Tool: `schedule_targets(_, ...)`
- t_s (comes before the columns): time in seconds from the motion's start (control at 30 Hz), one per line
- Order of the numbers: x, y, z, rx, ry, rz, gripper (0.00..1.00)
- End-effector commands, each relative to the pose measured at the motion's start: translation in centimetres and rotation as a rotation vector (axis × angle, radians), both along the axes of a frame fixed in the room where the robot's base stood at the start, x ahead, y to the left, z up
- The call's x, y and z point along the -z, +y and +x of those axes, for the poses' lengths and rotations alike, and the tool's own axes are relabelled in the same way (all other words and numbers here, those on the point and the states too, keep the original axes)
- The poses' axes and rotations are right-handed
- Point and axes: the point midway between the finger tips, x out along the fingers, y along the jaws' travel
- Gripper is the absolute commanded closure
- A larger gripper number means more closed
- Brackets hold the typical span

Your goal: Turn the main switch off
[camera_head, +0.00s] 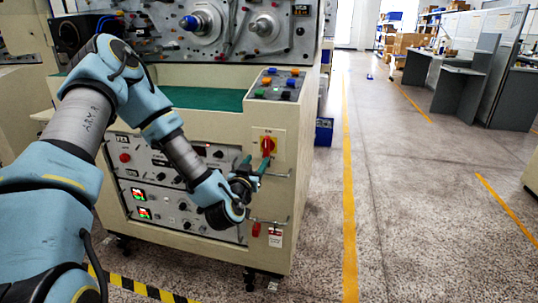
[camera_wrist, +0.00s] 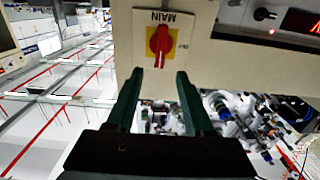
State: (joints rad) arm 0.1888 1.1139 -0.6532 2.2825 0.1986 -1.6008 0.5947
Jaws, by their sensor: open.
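The main switch (camera_head: 268,146) is a red rotary knob on a yellow and white plate on the front right of the cream machine. In the wrist view the switch (camera_wrist: 159,40) appears upside down, with "MAIN" on its plate, and its red handle stands roughly upright in the picture. My gripper (camera_head: 256,158) is in front of the switch, with its green fingers pointing at it. In the wrist view my gripper (camera_wrist: 156,76) is open and empty, with one finger on each side below the knob. The fingertips appear apart from the knob.
A panel of coloured buttons (camera_head: 276,85) sits above the switch. A control panel with dials and displays (camera_head: 160,180) lies to the left, partly behind my arm. A red tag (camera_head: 275,238) and metal handles are below. The floor to the right is clear.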

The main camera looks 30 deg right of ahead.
Motion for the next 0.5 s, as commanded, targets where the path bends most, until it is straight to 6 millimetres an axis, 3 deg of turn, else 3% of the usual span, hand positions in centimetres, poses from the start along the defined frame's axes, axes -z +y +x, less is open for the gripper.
schedule_targets(0.5,-0.1,-5.8,6.3,-0.001,0.001,0.001,0.47)
